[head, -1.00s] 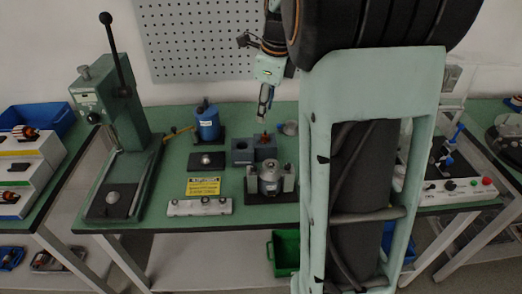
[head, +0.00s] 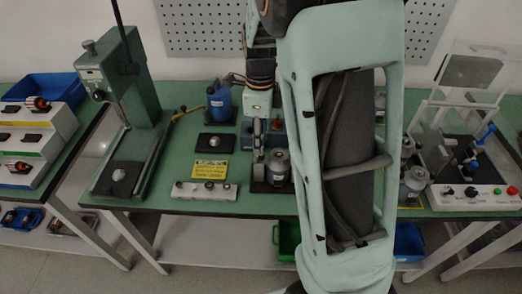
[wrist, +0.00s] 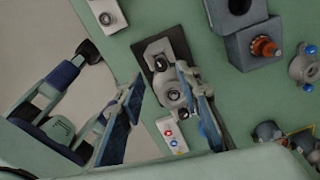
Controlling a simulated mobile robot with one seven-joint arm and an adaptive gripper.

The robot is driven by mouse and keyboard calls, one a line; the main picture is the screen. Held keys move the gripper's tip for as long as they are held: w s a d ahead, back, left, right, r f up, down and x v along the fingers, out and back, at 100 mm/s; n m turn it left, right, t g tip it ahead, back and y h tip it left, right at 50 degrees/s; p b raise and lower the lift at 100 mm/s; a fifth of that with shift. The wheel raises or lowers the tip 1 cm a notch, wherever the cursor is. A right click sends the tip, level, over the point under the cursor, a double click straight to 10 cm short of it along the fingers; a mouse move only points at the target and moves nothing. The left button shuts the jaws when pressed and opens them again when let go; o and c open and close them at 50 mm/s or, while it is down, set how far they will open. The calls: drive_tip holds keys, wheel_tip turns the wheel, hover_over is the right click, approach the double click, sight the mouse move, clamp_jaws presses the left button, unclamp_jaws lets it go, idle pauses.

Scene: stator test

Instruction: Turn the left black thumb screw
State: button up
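The stator fixture (head: 278,166) is a grey metal cylinder between posts on a black base, on the green bench. In the wrist view, its black base (wrist: 152,48) shows with a dark round screw top (wrist: 160,64) at the upper end, which looks like the left thumb screw. Another dark round top (wrist: 173,95) sits at the cylinder's middle. The right finger hides part of the fixture; contact cannot be told.
A blue-grey block (wrist: 249,43) with an orange-topped part stands behind the fixture. A white strip with knobs (head: 204,191) lies front left. A blue cylinder (head: 219,101), yellow label (head: 210,170) and green press (head: 118,90) stand left. My arm covers the bench to the right.

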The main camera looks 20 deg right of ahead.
sight(261, 158)
wheel_tip(261, 158, down, 5)
drive_tip(key=shift+r, duration=0.1)
idle(0.3)
clamp_jaws()
